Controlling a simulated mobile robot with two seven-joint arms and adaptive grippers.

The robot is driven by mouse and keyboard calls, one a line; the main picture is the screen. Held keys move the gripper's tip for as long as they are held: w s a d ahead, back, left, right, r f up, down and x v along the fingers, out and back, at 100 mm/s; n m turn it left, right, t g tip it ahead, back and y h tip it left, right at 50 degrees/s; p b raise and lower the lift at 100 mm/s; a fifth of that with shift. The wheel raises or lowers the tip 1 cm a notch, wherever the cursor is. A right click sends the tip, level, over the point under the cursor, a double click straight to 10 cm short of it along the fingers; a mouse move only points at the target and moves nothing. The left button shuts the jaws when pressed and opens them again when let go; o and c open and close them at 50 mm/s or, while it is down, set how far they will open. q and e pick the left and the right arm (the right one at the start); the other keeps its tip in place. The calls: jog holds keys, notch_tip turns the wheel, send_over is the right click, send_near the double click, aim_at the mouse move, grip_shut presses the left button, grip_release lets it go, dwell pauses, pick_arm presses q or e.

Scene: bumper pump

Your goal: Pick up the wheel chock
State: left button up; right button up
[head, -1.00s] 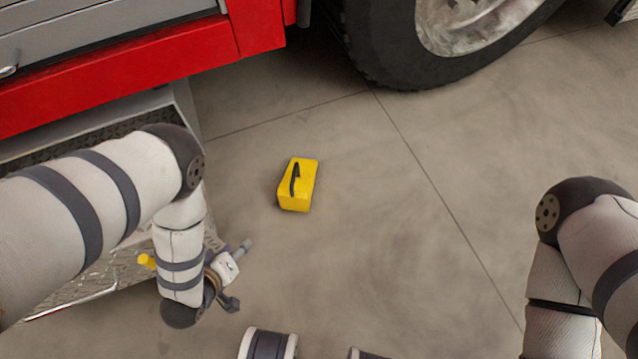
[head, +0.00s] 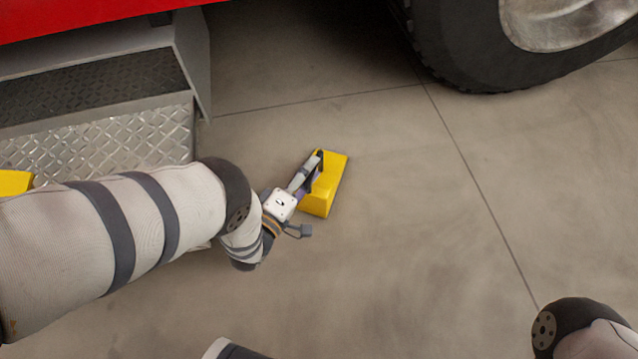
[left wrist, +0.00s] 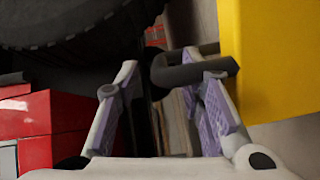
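The wheel chock (head: 333,190) is a yellow block with a black handle, lying on the concrete floor. My left gripper (head: 311,174) is at its left side, by the handle. In the left wrist view the yellow chock (left wrist: 278,60) fills the upper right and its black handle (left wrist: 185,74) reaches across the fingers. The left gripper (left wrist: 160,90) is open there, with a gap between its purple-padded fingers. The handle's outer bar lies between them, and the right finger appears to pass through the handle loop. My right gripper is out of view; only part of my right arm shows.
A red vehicle (head: 85,14) with a metal step (head: 130,125) stands at the left. A large tyre (head: 455,60) is at the top right. Another yellow object (head: 14,183) shows at the left edge. The floor right of the chock is clear.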

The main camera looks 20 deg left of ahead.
pick_arm(q)
jog(key=shift+w+d+f, duration=0.1)
jog(key=shift+w+d, duration=0.1)
jog(key=shift+w, duration=0.65)
grip_shut()
